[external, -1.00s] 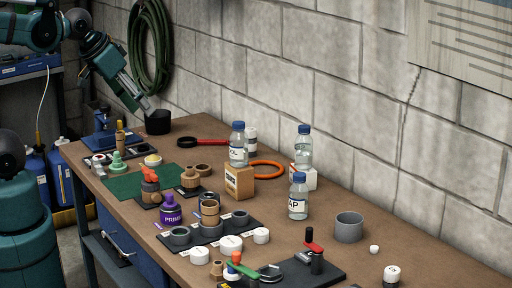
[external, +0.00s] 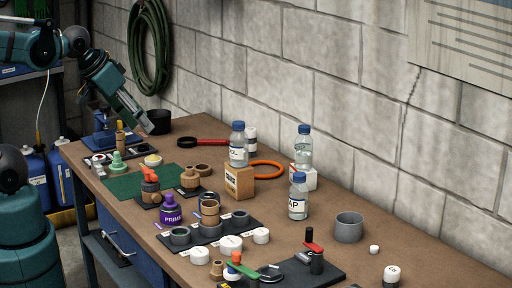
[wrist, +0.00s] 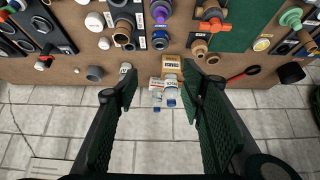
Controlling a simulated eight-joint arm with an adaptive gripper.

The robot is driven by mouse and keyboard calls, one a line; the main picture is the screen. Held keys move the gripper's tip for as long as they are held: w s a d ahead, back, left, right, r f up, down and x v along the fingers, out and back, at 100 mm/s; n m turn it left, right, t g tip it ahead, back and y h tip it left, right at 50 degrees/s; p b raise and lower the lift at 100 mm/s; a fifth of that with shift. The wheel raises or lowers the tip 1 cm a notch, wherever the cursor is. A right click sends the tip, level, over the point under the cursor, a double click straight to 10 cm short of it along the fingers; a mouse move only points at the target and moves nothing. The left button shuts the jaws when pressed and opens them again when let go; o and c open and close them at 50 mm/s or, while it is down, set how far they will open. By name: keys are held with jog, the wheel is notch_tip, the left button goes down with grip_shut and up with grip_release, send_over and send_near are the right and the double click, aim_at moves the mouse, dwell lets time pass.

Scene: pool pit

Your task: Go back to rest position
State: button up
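My gripper (external: 140,114) is at the upper left of the external view, above the far end of the workbench near the black cup (external: 158,121). In the wrist view my gripper (wrist: 160,95) shows two dark green fingers spread wide with nothing held between them. Beyond the gap, the bench's bottles and boxes are seen at a distance, and none touches the fingers. In the external view the gripper's fingertips are small, and the arm comes in from the left edge.
The brown workbench (external: 335,258) runs along a block wall and is crowded. A green hose hangs above.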

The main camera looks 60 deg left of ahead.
jog(key=shift+f+b, duration=1.25)
jog(key=shift+f, duration=0.45)
